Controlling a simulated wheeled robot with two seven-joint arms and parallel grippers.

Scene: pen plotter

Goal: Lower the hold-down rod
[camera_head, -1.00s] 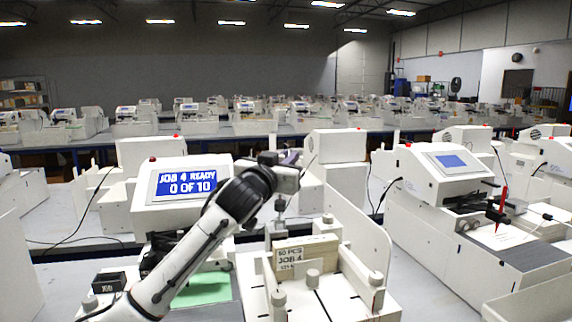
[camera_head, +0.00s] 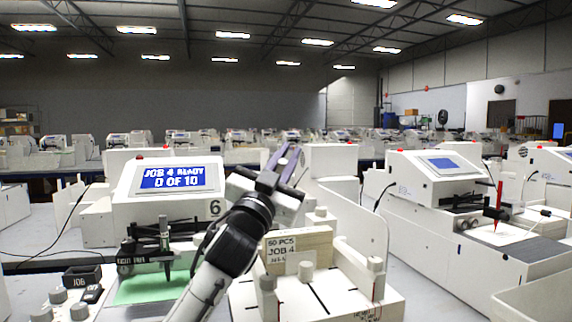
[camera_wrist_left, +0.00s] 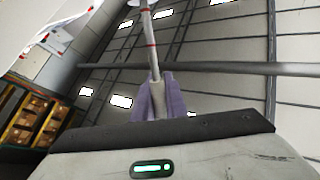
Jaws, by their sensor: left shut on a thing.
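My left gripper (camera_head: 285,160) is raised above the stack holder beside the plotter. In the left wrist view its purple fingers (camera_wrist_left: 160,100) are shut on a beige, sleeve-like piece. A thin pale rod with red bands (camera_wrist_left: 151,42), which I take for the hold-down rod, runs on from that piece toward the top of the picture. In the head view I cannot make out the rod apart from the gripper. The plotter screen (camera_head: 180,177) reads "JOB 4 READY 0 OF 10". The stack (camera_head: 300,248) is labelled "50 PCS JOB 4". My right gripper is out of view.
The pen carriage (camera_head: 164,245) stands over a green card (camera_head: 143,287). A JOB button box (camera_head: 82,276) and several knobs are at front left. A tall white side panel (camera_head: 355,225) rises right of the stack. A neighbouring plotter (camera_head: 445,185) stands farther right.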

